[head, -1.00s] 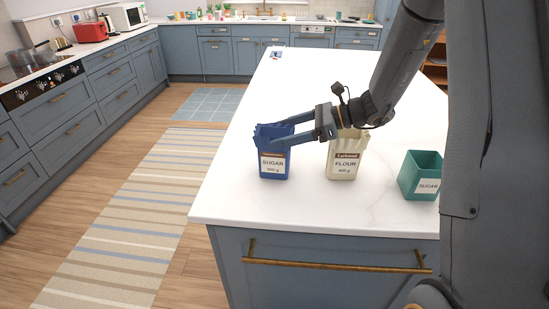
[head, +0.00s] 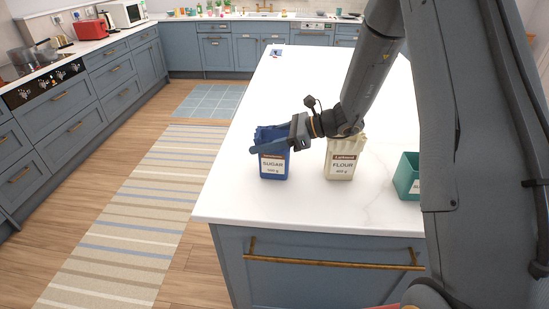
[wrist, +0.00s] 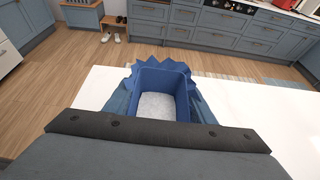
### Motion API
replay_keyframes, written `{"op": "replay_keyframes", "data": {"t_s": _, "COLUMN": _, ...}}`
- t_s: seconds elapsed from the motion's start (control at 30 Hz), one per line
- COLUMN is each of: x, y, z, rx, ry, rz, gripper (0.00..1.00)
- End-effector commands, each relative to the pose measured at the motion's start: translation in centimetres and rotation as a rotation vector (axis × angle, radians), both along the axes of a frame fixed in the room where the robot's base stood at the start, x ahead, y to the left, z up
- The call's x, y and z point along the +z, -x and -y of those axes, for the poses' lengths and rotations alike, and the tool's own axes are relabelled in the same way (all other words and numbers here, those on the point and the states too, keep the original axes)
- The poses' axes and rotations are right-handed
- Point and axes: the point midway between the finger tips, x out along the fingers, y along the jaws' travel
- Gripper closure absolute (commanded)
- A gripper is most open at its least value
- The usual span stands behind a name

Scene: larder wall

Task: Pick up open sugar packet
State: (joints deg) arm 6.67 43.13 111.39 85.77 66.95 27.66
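The open sugar packet (head: 273,165) is blue with a jagged top and a white SUGAR label. It stands upright on the white island top, near its left edge. In the wrist view the packet (wrist: 180,78) is seen from above, with pale sugar (wrist: 157,106) inside. My gripper (head: 275,146) is low at the packet, with one finger across its front near the top; the other is hidden in the head view. In the wrist view my gripper (wrist: 160,95) has a finger on each side of the packet. The fingers look open; contact with the packet is not clear.
A cream flour packet (head: 342,165) stands just right of the sugar packet, close under my wrist. A teal SUGAR container (head: 407,180) stands farther right, partly hidden by my arm.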

Motion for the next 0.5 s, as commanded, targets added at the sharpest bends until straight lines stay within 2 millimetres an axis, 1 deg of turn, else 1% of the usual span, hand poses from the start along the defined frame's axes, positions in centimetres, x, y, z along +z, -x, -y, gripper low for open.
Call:
{"op": "replay_keyframes", "data": {"t_s": 0.03, "x": 0.00, "y": 0.00, "z": 0.01, "rx": 0.000, "ry": 0.000, "rz": 0.000, "gripper": 0.60}}
{"op": "replay_keyframes", "data": {"t_s": 0.27, "x": 0.02, "y": 0.01, "z": 0.02, "rx": 0.000, "ry": 0.000, "rz": 0.000, "gripper": 0.99}}
{"op": "replay_keyframes", "data": {"t_s": 0.5, "x": 0.11, "y": -0.03, "z": 0.01, "rx": 0.000, "ry": -0.001, "rz": 0.001, "gripper": 1.00}}
